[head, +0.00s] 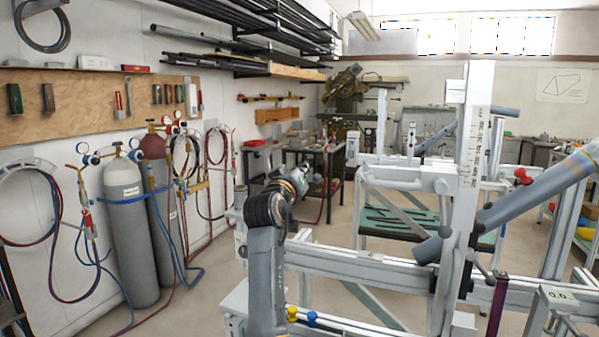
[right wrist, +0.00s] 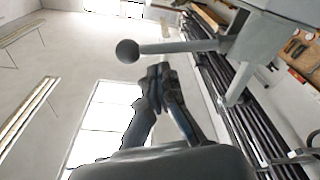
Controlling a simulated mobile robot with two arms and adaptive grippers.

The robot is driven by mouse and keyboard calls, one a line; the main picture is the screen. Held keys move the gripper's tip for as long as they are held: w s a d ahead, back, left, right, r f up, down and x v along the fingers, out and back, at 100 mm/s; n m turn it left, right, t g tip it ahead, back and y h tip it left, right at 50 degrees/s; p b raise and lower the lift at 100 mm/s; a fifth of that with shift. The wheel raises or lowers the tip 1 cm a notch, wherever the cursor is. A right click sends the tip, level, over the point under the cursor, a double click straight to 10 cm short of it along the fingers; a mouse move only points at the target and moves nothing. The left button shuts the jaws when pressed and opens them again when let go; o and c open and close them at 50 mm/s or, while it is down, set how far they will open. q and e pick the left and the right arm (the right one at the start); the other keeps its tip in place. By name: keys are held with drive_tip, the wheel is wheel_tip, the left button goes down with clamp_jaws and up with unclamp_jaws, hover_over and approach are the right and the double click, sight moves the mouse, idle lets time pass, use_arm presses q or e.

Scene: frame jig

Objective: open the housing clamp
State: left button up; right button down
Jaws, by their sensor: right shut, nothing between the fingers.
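In the right wrist view a grey lever with a round ball knob (right wrist: 128,50) runs out from a pale metal bracket (right wrist: 285,20); it looks like the handle of the housing clamp. My right gripper (right wrist: 158,76) is shut and empty, its fingertips just beside the lever, apart from the knob as far as I can tell. In the head view the right gripper (head: 303,172) shows small at the end of a dark arm, left of the jig; its fingers are hard to make out there. Which fitting is the clamp is unclear in the head view. My left gripper is not seen.
The pale frame jig (head: 340,262) fills the centre and right, with a tall scaled upright (head: 475,130). A blue-grey tube (head: 500,210) slants across it. Gas cylinders (head: 122,230) and hoses stand along the left wall. Some floor between them and the jig is clear.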

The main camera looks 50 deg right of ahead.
use_arm(q)
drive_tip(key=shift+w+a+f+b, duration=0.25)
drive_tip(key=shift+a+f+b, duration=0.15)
drive_tip(key=shift+b, duration=0.45)
use_arm(e)
drive_tip(key=w+r+v, duration=0.1)
drive_tip(key=v, duration=0.8)
drive_tip(key=shift+s+a+r, duration=0.2)
drive_tip(key=shift+a+r, duration=0.25)
drive_tip(key=shift+a, duration=0.2)
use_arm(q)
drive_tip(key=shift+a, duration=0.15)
